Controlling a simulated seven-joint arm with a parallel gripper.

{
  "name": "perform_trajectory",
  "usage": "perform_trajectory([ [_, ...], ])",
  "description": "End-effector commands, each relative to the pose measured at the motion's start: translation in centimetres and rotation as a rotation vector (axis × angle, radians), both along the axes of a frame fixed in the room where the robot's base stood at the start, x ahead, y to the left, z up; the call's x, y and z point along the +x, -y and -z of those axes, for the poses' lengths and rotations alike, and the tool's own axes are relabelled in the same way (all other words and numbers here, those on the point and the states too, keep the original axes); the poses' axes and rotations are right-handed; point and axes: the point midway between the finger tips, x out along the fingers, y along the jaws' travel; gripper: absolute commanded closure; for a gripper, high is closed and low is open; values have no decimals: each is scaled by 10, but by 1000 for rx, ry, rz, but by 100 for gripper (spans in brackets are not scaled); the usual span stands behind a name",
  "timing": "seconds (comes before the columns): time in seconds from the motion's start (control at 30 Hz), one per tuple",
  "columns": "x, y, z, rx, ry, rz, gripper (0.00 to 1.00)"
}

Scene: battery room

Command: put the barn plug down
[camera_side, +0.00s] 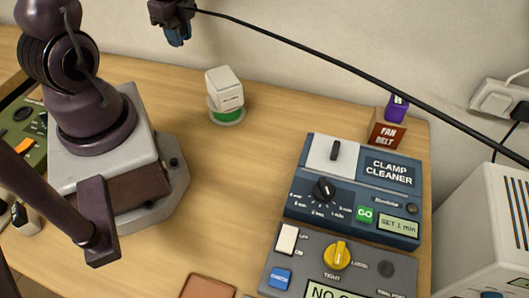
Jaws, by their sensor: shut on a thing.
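My gripper (176,27) is at the top of the side view, partly cut off by the picture's edge. It is shut on the barn plug, high in front of the pale wall and apart from the table. A small dark blue piece (178,37) shows at its lower end; I cannot tell whether this is plug or fingertip. A black cord (330,58) runs from the gripper down to the right and out of the picture. Any label on the plug is too small or hidden to read.
A blue clamp cleaner (300,220) and a grey panel with a yellow knob (337,254) stand at the right. A white block on a green base (225,95) and a fan belt box (387,130) stand behind. The middle of the wooden table (235,180) is clear.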

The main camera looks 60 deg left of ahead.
Motion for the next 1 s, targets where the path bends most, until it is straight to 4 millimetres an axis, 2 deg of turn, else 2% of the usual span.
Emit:
perform_trajectory([
  [0.17,35,41,0,0,0,102,98],
  [0.27,55,75,0,0,0,171,98],
  [0.47,83,160,0,0,0,330,98],
  [0.6,87,215,0,0,1,428,98],
  [0.7,84,246,0,1,1,482,98],
  [0.9,74,290,0,1,2,562,98],
  [1.0,69,304,4,2,-2,586,98],
])
